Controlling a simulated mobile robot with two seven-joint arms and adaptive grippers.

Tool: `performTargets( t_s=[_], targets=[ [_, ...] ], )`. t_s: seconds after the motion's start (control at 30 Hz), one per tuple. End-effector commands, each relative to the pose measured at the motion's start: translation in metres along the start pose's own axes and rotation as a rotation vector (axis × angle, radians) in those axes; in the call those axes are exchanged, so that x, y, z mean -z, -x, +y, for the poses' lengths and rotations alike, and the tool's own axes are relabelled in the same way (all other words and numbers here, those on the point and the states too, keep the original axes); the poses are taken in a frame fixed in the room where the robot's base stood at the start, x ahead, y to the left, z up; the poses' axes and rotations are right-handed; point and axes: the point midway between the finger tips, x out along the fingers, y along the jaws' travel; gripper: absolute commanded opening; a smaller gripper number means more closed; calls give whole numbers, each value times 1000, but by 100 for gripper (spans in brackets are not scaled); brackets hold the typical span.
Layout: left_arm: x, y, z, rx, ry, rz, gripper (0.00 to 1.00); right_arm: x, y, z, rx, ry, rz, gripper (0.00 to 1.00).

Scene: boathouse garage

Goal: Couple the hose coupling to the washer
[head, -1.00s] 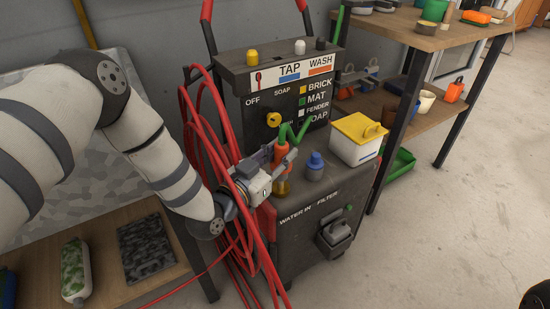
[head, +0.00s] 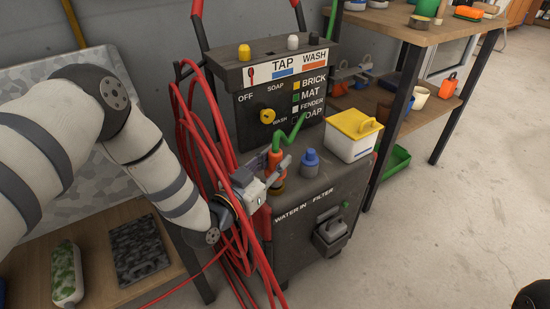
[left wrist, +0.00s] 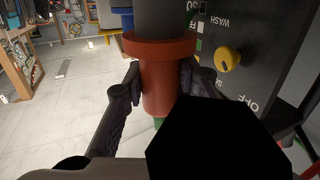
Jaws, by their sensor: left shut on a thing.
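The hose coupling (head: 275,163) is orange with a green hose rising from it. My left gripper (head: 274,170) is shut on it, upright over the water inlet (head: 278,187) on the washer's top. The coupling's lower end meets or nearly meets the inlet; I cannot tell if it is seated. In the left wrist view, which is upside down, the fingers (left wrist: 160,82) flank the orange-red coupling (left wrist: 165,65). A dark cylinder adjoins its end. The washer (head: 296,232) is a dark grey cabinet with a labelled panel. My right gripper is not in view.
Red hose loops (head: 203,150) hang at the washer's left, close to my left arm. A blue cap (head: 310,161) and a yellow-lidded white box (head: 353,137) stand right of the coupling.

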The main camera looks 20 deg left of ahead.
Motion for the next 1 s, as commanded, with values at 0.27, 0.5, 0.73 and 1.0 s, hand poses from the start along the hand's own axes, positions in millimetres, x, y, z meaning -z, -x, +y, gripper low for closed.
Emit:
performTargets(
  t_s=[0.27,0.5,0.73,1.0],
  targets=[
    [-3,1,0,0,0,-6,0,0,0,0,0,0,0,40],
    [-4,1,0,0,0,-7,0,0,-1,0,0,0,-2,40],
    [-7,1,0,0,0,-4,0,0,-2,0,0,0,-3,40],
    [-11,1,0,0,0,-7,0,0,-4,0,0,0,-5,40]
  ],
)
